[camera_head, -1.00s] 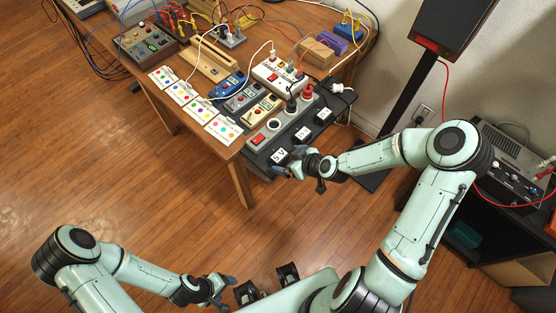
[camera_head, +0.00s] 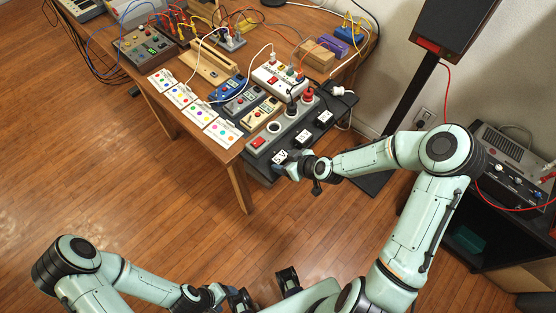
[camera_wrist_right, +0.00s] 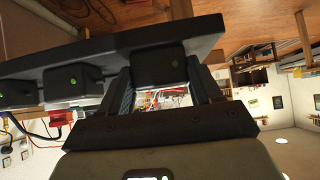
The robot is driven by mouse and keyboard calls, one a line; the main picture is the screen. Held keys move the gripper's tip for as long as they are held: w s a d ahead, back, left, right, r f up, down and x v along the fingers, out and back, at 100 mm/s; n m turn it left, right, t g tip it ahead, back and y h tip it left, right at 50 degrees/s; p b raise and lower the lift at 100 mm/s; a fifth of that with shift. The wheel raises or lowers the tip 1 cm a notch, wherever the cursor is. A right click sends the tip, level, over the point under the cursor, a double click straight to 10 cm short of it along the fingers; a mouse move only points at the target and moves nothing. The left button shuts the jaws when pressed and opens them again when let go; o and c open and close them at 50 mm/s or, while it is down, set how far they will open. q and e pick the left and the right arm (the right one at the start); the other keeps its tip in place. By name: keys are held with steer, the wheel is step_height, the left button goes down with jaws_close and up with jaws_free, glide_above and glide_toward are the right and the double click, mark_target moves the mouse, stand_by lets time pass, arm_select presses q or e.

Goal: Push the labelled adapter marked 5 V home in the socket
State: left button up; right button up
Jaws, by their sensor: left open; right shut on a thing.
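The adapter marked 5 V (camera_head: 281,157) is a dark block with a white label, at the near end of a row on a black strip (camera_head: 262,170) along the table's right edge. My right gripper (camera_head: 291,166) is at it. In the right wrist view the dark adapter (camera_wrist_right: 158,65) with a green light sits between the fingers of the gripper (camera_wrist_right: 162,82), which is shut on it, against the black strip (camera_wrist_right: 110,45). Its underside is hidden, so I cannot tell how deep it sits in the socket. My left gripper (camera_head: 229,295) is open, low at the front, away from the table.
Two other labelled adapters (camera_head: 303,138) (camera_head: 324,118) stand further along the strip. A grey socket bar (camera_head: 263,133) with a red switch and plugs lies beside them. Cables, boxes and colour-dotted cards (camera_head: 223,131) crowd the table. A speaker stand (camera_head: 410,97) rises at right.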

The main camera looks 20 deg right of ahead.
mark_target(285, 161)
steer(key=shift+s, duration=0.1)
steer(key=shift+r+p, duration=1.7)
steer(key=shift+r, duration=1.25)
arm_select(q)
steer(key=w+r, duration=0.1)
steer(key=r, duration=0.1)
steer(key=w+r, duration=0.1)
steer(key=r, duration=0.1)
steer(key=shift+w, duration=0.15)
